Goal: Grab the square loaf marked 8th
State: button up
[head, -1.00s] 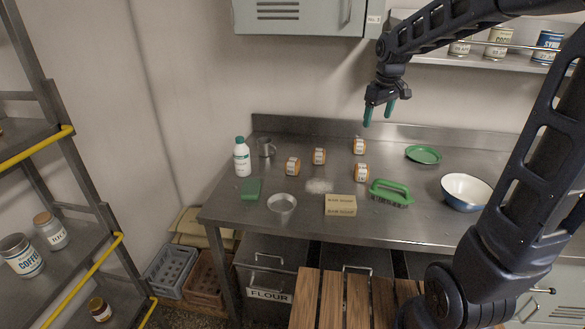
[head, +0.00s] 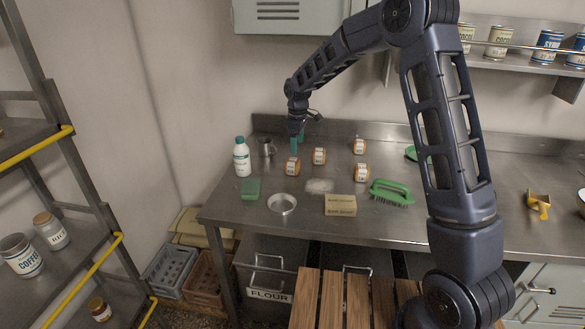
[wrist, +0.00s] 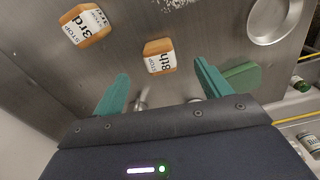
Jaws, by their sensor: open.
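The square loaf marked 8th (wrist: 160,57) is a small orange-brown block with a white label, lying on the steel counter. In the wrist view it sits just beyond and between my two teal fingertips. By its place near the sponge, it appears to be the leftmost loaf (head: 293,167) in the head view. My gripper (head: 297,146) is open and empty, pointing down above and slightly behind that loaf. The wrist view shows my open fingers (wrist: 161,74) clear of it.
Other loaves (head: 359,147) (head: 361,173) stand to the right.

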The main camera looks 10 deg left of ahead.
aim_at(292, 160)
jog(key=shift+a+f, duration=0.65)
notch_tip(292, 160, down, 5)
jog(key=shift+w+f, duration=0.1)
jog(key=shift+f, duration=0.05)
jog(key=shift+w+a+f, duration=0.15)
jog(key=shift+a+f, duration=0.05)
jog(key=shift+f, duration=1.15)
jog(key=shift+w+a+f, duration=0.15)
jog(key=shift+f, duration=1.2)
jog(key=c, duration=1.1)
